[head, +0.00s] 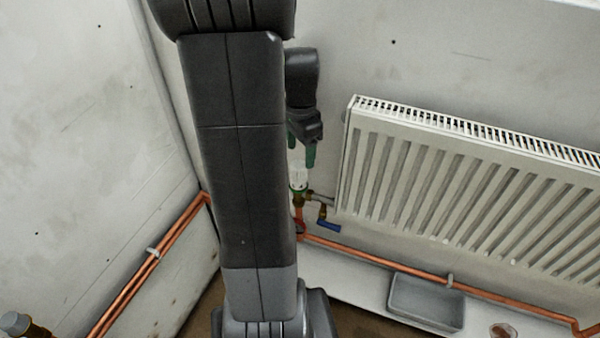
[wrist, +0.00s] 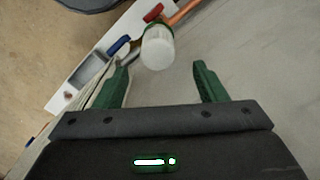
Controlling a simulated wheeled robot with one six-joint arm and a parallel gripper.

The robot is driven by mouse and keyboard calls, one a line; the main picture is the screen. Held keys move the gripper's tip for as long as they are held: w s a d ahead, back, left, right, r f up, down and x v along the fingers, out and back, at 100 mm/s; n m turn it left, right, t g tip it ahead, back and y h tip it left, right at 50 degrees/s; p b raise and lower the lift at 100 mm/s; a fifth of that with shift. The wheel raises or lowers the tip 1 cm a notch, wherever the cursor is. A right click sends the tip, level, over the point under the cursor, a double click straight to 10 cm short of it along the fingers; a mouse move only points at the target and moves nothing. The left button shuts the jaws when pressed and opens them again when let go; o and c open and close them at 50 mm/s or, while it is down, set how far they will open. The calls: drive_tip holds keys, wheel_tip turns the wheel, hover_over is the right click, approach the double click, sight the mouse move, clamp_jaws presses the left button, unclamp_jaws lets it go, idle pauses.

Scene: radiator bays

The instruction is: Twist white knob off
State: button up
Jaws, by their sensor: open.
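The white knob (wrist: 158,50) sits on its valve, in the wrist view just beyond the fingertips and between their lines. It also shows in the head view (head: 299,179), low beside the radiator's left end. My gripper (wrist: 162,75) is open, with its two green fingers apart and nothing between them. In the head view my gripper (head: 302,152) is just above the knob, and one finger is partly hidden by my arm. The knob and fingers look apart.
A white radiator (head: 450,185) hangs to the right. A blue lever (head: 328,226) and copper pipes (head: 375,256) lie below the valve. A grey tray (head: 426,301) stands on the ledge. A red handle (wrist: 153,13) shows near the knob. The wall is close on the left.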

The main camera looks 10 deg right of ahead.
sight(298, 174)
wheel_tip(298, 174, down, 9)
drive_tip(key=shift+s+r, duration=0.1)
drive_tip(key=shift+s, duration=0.05)
drive_tip(key=shift+c, duration=0.5)
drive_tip(key=c, duration=1)
drive_tip(key=n, duration=0.5)
drive_tip(key=shift+a+f+n, duration=0.1)
drive_tip(key=shift+f+n, duration=0.1)
drive_tip(key=shift+n, duration=0.1)
drive_tip(key=n, duration=0.6)
drive_tip(key=shift+a+b, duration=0.15)
drive_tip(key=shift+b, duration=0.15)
drive_tip(key=shift+w+r, duration=0.2)
